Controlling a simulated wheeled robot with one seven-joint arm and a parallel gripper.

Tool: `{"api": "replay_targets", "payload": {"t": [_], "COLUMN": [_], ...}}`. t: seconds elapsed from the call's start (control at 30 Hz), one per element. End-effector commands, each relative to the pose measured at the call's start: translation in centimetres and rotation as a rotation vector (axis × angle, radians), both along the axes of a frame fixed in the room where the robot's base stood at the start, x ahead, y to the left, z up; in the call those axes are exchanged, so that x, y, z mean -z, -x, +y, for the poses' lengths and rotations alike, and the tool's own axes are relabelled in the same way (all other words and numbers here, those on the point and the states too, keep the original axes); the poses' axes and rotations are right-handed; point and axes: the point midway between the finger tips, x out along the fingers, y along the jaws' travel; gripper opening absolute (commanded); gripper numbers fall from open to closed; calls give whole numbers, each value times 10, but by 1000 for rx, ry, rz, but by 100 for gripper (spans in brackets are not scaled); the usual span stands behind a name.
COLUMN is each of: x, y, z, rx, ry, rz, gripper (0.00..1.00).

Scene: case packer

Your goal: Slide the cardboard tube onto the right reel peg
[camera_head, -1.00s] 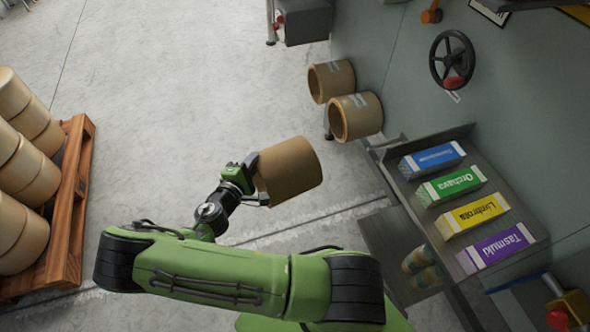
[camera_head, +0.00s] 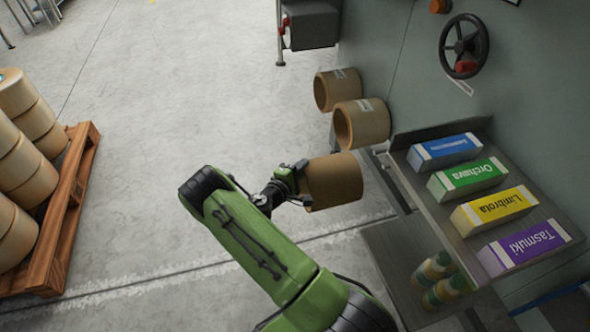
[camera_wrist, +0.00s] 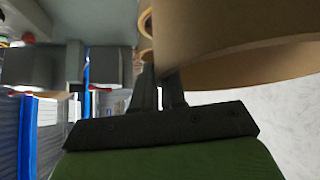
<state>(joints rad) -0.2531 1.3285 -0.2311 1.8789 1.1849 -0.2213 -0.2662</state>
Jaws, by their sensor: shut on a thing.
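The cardboard tube (camera_head: 345,177) is a wide brown ring in the head view, held off the floor near the machine. My gripper (camera_head: 303,187) is shut on the tube's left side. In the wrist view the dark fingers (camera_wrist: 160,92) close on the wall of the tube (camera_wrist: 230,62), which fills the upper right. Two similar brown rolls with pale labels, a farther one (camera_head: 342,90) and a nearer one (camera_head: 368,121), stick out from the machine's side just beyond the held tube.
A sloped shelf (camera_head: 402,160) with blue, green, yellow and purple cartons stands right of the tube. A wooden pallet (camera_head: 68,200) of rolls is at the left. A handwheel (camera_head: 464,45) is on the machine wall (camera_head: 400,75). The floor between is clear.

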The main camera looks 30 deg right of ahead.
Motion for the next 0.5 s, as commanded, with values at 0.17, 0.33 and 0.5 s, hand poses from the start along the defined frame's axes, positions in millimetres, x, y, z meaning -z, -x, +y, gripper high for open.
{"api": "replay_targets", "payload": {"t": [0.17, 0.33, 0.5], "x": [-1, -1, -1], "y": [5, 9, 13], "z": [-15, -28, -41], "rx": [2, 2, 3], "ry": [3, 3, 2], "rz": [0, 0, 0], "gripper": [0, 0, 0]}}
